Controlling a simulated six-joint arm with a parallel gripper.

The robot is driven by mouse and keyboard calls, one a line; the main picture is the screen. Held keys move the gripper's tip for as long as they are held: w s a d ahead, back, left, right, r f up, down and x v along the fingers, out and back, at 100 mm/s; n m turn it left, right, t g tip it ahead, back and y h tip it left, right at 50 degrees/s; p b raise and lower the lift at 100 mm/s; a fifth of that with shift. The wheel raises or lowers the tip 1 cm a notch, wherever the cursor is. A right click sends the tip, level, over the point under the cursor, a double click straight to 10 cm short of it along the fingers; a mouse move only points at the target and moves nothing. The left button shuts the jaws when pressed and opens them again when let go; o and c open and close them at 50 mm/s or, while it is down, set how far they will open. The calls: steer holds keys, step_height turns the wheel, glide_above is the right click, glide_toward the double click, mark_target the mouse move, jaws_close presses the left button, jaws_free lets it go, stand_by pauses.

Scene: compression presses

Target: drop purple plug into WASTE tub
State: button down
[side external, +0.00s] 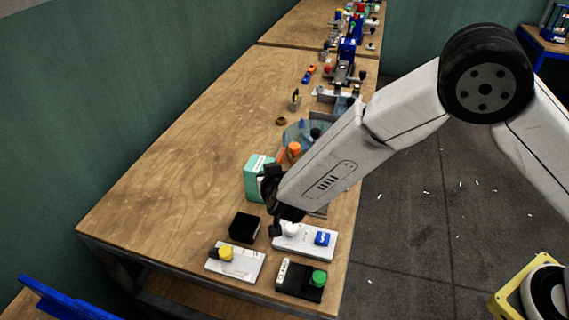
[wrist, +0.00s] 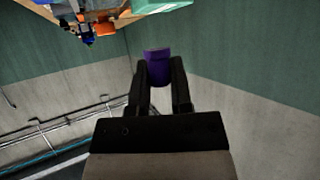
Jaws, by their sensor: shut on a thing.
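A purple plug (wrist: 157,54) is pinched between the two black fingertips of my gripper (wrist: 159,72) in the wrist view. My gripper is shut on it, with the wall behind. In the side external view my gripper (side external: 274,200) is a dark shape over the near part of the bench, and I cannot make out the plug there. A teal box with a white label (side external: 256,176) stands just left of my gripper; its lettering is too small to read. A small black box (side external: 244,228) stands below it. I cannot tell which container is the WASTE tub.
The wooden bench (side external: 180,170) is clear on its left side. Control blocks with a yellow button (side external: 226,254), a blue switch (side external: 322,239) and a green button (side external: 319,278) sit at the near end. Presses and small parts stand further back.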

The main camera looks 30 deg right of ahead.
steer(key=a+n+y, duration=0.1)
steer(key=w+a+f+n+y, duration=0.1)
steer(key=a, duration=0.1)
steer(key=a+f+n, duration=0.1)
steer(key=a, duration=0.1)
steer(key=shift+w+f+y, duration=0.15)
steer(key=shift+w+y, duration=0.1)
steer(key=shift+y, duration=0.15)
steer(key=shift+f, duration=0.15)
steer(key=shift+f, duration=2.85)
steer(key=shift+c, duration=2.2)
jaws_free()
steer(key=shift+s+r, duration=0.1)
steer(key=v, duration=0.7)
steer(key=shift+s, duration=0.25)
